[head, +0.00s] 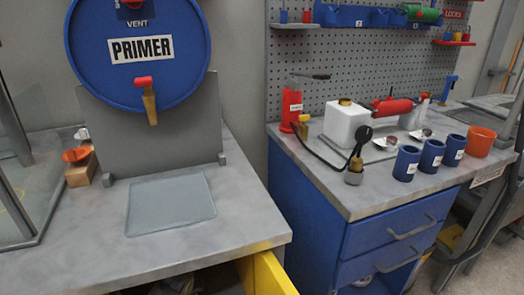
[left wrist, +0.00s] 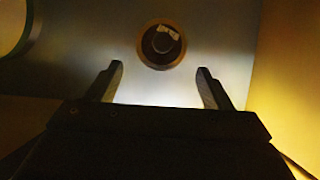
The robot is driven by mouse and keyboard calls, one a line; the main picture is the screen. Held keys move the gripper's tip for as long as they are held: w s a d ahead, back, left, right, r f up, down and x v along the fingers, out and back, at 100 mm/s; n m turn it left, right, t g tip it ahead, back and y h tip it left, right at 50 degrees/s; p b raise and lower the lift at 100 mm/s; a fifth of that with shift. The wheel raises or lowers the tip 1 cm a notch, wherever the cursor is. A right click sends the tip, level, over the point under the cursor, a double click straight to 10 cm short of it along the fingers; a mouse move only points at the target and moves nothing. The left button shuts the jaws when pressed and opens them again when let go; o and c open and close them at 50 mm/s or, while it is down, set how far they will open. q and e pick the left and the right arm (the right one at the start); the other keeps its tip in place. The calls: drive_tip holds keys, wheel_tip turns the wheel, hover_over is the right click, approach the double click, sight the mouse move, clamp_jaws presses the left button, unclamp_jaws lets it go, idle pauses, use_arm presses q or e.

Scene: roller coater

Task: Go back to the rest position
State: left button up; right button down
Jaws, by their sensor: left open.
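My left gripper (left wrist: 158,80) shows in the left wrist view with its two dark fingers spread apart. Nothing is between them. A round object with a brown rim and a dark centre (left wrist: 161,62) lies beyond the fingertips, apart from them, on a grey surface (left wrist: 215,48). I cannot tell exactly what it is. Neither gripper shows in the head view. My right gripper is in no view.
The left bench (head: 80,245) carries a blue PRIMER drum (head: 95,60) and a grey mat (head: 170,203). Below it a yellow door or drawer front (head: 272,275) stands open. The right bench holds blue cups (head: 407,164), a white canister (head: 344,127) and an orange cup (head: 480,142).

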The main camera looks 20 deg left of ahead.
use_arm(q)
drive_tip(key=s+d+r+n, duration=0.3)
drive_tip(key=s+n, duration=0.5)
drive_tip(key=n, duration=0.1)
drive_tip(key=s+d+r+n+h, duration=0.1)
drive_tip(key=s+d+r+n, duration=0.2)
drive_tip(key=s+n, duration=0.55)
drive_tip(key=s+d+r+n, duration=0.3)
drive_tip(key=s+n, duration=0.4)
drive_tip(key=n, duration=0.4)
wheel_tip(320, 180, down, 20)
drive_tip(key=a+r+g+p, duration=0.1)
drive_tip(key=a+p, duration=0.1)
drive_tip(key=p, duration=0.4)
drive_tip(key=s+d+f+g+h+p, duration=0.1)
drive_tip(key=s+f+p, duration=0.3)
drive_tip(key=s+f, duration=0.7)
drive_tip(key=s, duration=0.4)
drive_tip(key=shift+d+f+g, duration=0.25)
drive_tip(key=shift+d+g, duration=0.05)
drive_tip(key=shift+d, duration=0.1)
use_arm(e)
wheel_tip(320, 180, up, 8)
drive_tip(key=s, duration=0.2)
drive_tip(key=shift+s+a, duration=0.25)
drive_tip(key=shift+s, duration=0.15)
